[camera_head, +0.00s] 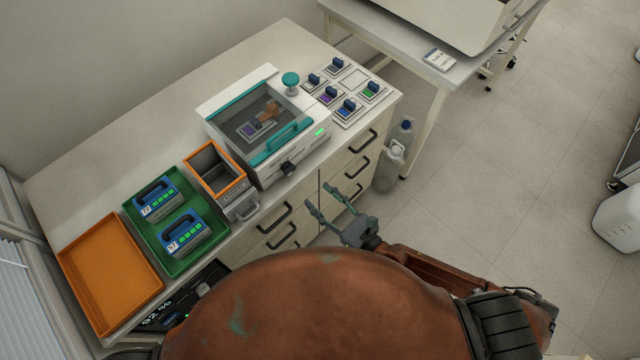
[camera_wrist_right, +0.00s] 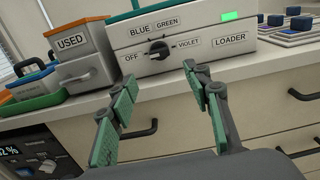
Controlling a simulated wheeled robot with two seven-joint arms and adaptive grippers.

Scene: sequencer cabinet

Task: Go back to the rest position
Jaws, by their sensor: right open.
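My right gripper (camera_head: 322,200) is open and empty, low in front of the cabinet drawers. In the right wrist view its two green-padded fingers (camera_wrist_right: 158,88) stand apart, with nothing between them, in front of the loader. The loader (camera_head: 296,160) is a white box with a clear lid, a teal handle (camera_head: 282,138) and a lit green indicator. Its black dial (camera_wrist_right: 158,50) sits among the labels OFF, BLUE, GREEN and VIOLET. My left gripper is not in view.
A grey USED bin (camera_head: 241,184) with an orange rim stands left of the loader. Several small cartridges (camera_head: 347,107) sit on pads at right. Bottles (camera_head: 388,170) stand beside the drawers; open floor lies right.

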